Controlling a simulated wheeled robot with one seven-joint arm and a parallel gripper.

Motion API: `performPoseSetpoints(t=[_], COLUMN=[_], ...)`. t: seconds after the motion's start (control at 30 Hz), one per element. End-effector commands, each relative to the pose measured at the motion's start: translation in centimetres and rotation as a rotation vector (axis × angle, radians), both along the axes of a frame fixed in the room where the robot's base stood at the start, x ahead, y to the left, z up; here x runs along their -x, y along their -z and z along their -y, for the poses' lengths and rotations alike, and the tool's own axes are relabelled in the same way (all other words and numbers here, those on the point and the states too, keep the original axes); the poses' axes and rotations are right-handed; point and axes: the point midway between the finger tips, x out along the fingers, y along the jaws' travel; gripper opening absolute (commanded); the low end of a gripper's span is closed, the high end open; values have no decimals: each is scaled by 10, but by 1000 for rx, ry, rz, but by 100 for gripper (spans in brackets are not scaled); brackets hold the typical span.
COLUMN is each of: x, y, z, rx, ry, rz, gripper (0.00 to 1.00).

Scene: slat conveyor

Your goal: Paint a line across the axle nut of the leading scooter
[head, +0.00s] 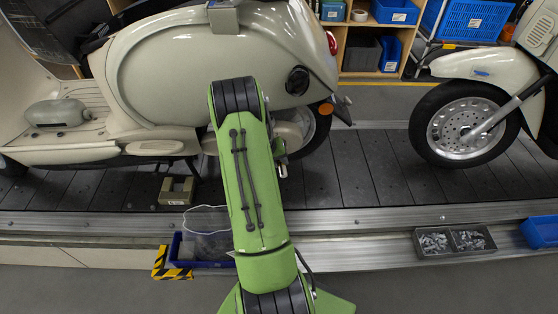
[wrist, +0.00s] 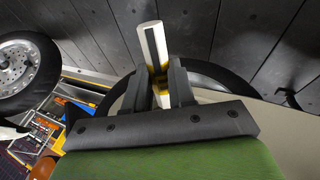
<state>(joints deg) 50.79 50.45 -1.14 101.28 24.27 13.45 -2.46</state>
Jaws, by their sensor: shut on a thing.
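The scooter on the left (head: 165,60), cream and facing left, is ahead of the one on the right, whose front wheel (head: 465,125) shows. The left scooter's rear wheel (head: 318,130) is partly hidden behind my green arm in the head view. Its axle nut cannot be made out in either view. In the wrist view my gripper (wrist: 158,82) is shut on a white paint marker (wrist: 152,42) with a dark stripe and a yellow band. The marker points away from the palm, in front of a dark tyre (wrist: 208,78). Any gap between them cannot be judged.
Dark conveyor slats (head: 380,165) run under both scooters, with a metal rail (head: 350,220) in front. A blue tray (head: 210,248), a bin of metal parts (head: 455,240) and a beige block (head: 176,190) are near the rail. Shelves with blue crates (head: 475,18) stand behind.

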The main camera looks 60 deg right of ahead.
Motion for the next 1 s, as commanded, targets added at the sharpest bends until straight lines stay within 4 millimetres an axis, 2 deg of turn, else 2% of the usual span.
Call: performPoseSetpoints(t=[1.0], x=[-5], y=[2], z=[-2], rx=[2], ry=[-2], rz=[2], gripper=[0])
